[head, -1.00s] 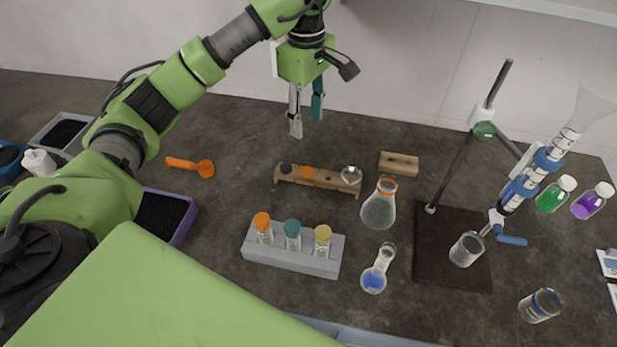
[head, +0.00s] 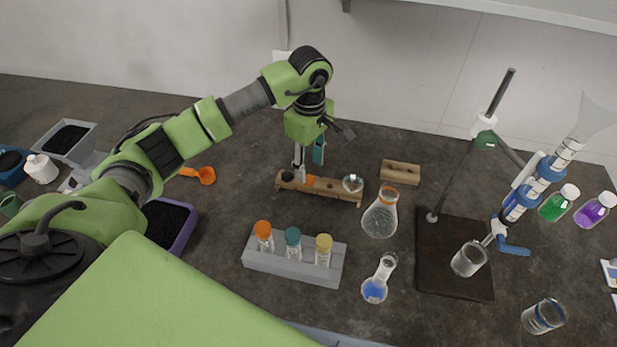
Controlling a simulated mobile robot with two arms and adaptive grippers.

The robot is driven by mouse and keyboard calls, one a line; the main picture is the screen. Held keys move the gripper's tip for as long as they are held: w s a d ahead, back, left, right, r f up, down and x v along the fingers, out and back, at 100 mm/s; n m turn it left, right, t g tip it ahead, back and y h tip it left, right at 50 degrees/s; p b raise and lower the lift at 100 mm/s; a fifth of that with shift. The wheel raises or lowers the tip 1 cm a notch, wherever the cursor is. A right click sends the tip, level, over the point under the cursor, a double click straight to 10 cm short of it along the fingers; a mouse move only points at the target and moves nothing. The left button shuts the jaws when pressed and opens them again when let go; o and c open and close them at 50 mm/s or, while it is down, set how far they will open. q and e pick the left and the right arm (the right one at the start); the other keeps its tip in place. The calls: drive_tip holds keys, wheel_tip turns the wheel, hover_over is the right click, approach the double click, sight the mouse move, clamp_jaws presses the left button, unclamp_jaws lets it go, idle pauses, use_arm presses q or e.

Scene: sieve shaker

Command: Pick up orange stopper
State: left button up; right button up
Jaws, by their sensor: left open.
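The small orange stopper (head: 310,180) sits in a wooden block (head: 333,190) at the middle of the table, between a dark stopper (head: 287,176) on its left and a clear glass stopper (head: 352,183) on its right. My left gripper (head: 308,164) is open and points down just above and behind the orange stopper. One pale finger comes down close to the stopper's left side; the other, teal finger is to its right. I cannot tell whether they touch it. My right gripper is not in view.
A grey rack (head: 292,266) with orange, teal and yellow capped vials stands in front. A conical flask (head: 381,216) is right of the wooden block, and an empty wooden block (head: 400,172) behind it. A burette stand (head: 455,255) is further right.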

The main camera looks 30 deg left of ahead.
sight(310, 179)
use_arm(q)
wheel_tip(310, 179, down, 4)
drive_tip(key=shift+s+r+p, duration=0.1)
drive_tip(key=shift+r+p, duration=0.1)
drive_tip(key=shift+p, duration=0.55)
drive_tip(key=shift+f, duration=0.3)
drive_tip(key=c, duration=0.8)
drive_tip(key=shift+r, duration=0.1)
drive_tip(key=shift+c, duration=0.2)
